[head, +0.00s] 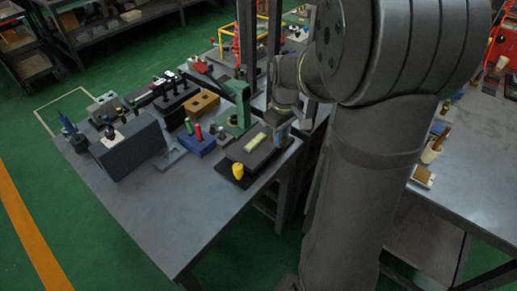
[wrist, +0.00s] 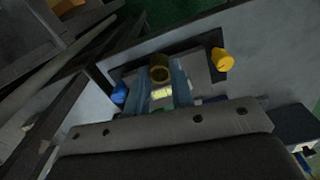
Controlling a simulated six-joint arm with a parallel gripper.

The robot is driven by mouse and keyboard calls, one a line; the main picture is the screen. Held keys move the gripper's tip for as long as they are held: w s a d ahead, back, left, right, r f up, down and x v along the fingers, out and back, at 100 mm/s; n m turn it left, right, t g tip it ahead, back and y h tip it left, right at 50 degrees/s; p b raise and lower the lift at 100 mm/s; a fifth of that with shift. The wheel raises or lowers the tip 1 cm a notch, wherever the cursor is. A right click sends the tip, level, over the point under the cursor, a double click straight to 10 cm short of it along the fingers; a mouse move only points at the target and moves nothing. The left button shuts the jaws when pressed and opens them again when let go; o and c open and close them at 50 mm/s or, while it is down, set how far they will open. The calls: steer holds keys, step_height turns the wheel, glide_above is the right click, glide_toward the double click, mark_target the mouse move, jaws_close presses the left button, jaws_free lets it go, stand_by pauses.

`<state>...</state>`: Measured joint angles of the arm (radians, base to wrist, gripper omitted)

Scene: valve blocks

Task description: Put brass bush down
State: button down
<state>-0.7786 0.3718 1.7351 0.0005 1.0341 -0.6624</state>
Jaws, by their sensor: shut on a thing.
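The brass bush (wrist: 160,74) is a short, dull gold ring in the wrist view, with its dark bore facing the camera. My gripper (wrist: 162,87) is shut on it, with one pale blue finger on each side. In the head view my gripper (head: 281,131) is low over the right end of a dark block, and I cannot make out the bush there. The dark block (head: 238,153) has a pale yellow-green strip on top and a yellow knob (head: 238,170) at its near side. The knob also shows in the wrist view (wrist: 222,60). Whether the bush touches anything below is unclear.
A blue block (head: 195,145) with red and green pegs and a green press-like stand (head: 238,104) are left of my gripper. A large grey box (head: 127,148) stands further left. The front of the grey table (head: 180,225) is clear. A blue part (wrist: 119,93) lies left of the fingers.

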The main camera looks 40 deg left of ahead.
steer(key=s+a+f, duration=0.1)
steer(key=a, duration=0.1)
steer(key=s+a+f, duration=0.1)
steer(key=a+f, duration=0.1)
steer(key=a, duration=0.1)
steer(key=a+f, duration=0.2)
steer(key=shift+s+a, duration=0.3)
steer(key=shift+s, duration=0.1)
steer(key=shift+f, duration=1.9)
steer(key=shift+f, duration=0.15)
steer(key=c, duration=1.3)
jaws_free()
steer(key=shift+o, duration=0.2)
step_height(320, 180, up, 12)
steer(key=shift+r, duration=0.2)
steer(key=shift+f, duration=0.15)
